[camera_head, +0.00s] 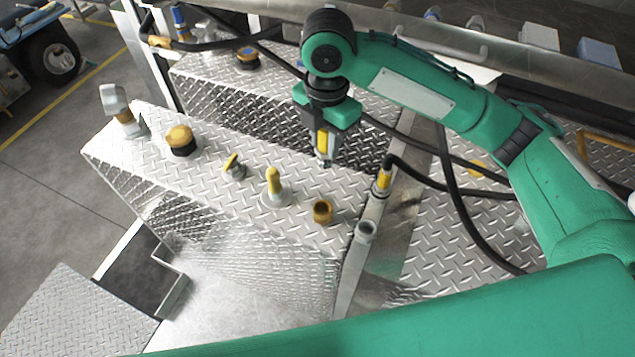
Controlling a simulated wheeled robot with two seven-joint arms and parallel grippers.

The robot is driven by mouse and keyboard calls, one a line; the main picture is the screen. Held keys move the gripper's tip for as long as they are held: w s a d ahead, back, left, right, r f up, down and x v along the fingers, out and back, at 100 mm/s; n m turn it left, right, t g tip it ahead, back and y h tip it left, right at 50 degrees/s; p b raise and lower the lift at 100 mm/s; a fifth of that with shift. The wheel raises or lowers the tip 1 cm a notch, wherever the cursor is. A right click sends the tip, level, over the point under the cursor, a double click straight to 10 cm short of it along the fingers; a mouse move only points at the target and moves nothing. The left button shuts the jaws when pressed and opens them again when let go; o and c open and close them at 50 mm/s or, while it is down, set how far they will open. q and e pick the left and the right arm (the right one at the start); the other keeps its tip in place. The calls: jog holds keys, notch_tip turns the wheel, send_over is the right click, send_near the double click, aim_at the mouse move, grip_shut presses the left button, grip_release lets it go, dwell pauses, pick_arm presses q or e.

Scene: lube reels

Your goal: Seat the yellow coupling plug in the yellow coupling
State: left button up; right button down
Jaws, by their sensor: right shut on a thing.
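My right gripper (324,132) is above the far edge of the near tread-plate tank (225,172), pointing down. It is shut on a yellow piece with a grey metal lower end, which looks like the yellow coupling plug (322,143). The lower end is apart from the fittings on the tank top. A yellow upright fitting (273,182) on a pale round base stands below and left of it. A hose end with a yellow band (383,180) stands upright in a holder to the right. I cannot tell which is the yellow coupling. My left gripper is out of view.
The tank top also bears a brass open-topped fitting (322,211), a yellow-handled valve (233,167), a brass cap (180,140) and a grey breather (117,103). An empty metal tube (366,231) stands at right. Black hoses (450,188) loop behind and beside my right arm.

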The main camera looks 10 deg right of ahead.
aim_at(324, 166)
jog(key=shift+a+n, duration=0.1)
jog(key=shift+n, duration=0.2)
jog(key=shift+f, duration=0.3)
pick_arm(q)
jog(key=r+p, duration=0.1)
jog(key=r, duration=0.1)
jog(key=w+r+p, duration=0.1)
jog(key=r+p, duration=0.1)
pick_arm(e)
notch_tip(324, 166, down, 19)
jog(key=shift+s+f, duration=0.1)
jog(key=c, duration=1.1)
grip_release()
jog(key=shift+f, duration=0.1)
jog(key=shift+c, duration=0.2)
pick_arm(q)
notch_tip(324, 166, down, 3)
jog(key=shift+b, duration=1.15)
pick_arm(e)
notch_tip(324, 166, up, 12)
jog(key=shift+r, duration=0.15)
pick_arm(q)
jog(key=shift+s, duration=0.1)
